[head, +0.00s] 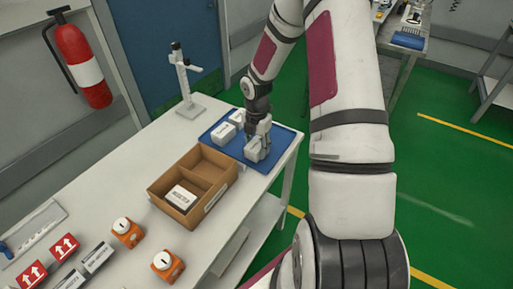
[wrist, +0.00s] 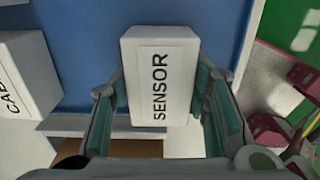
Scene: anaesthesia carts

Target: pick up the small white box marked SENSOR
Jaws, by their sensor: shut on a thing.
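The small white box marked SENSOR (wrist: 160,78) stands between the fingers of my gripper (wrist: 163,98) in the wrist view, its label facing the camera. The teal finger pads are on both sides of it, and my gripper is shut on it. In the head view the white box (head: 256,150) is at the right part of the blue mat (head: 286,140), with my gripper (head: 260,136) over it. I cannot tell whether the box touches the mat.
A white box with a partly cut label (wrist: 22,75) stands left of my gripper. A cardboard tray (head: 222,190) with a labelled box (head: 182,198) is close by. A stand (head: 187,85) is behind.

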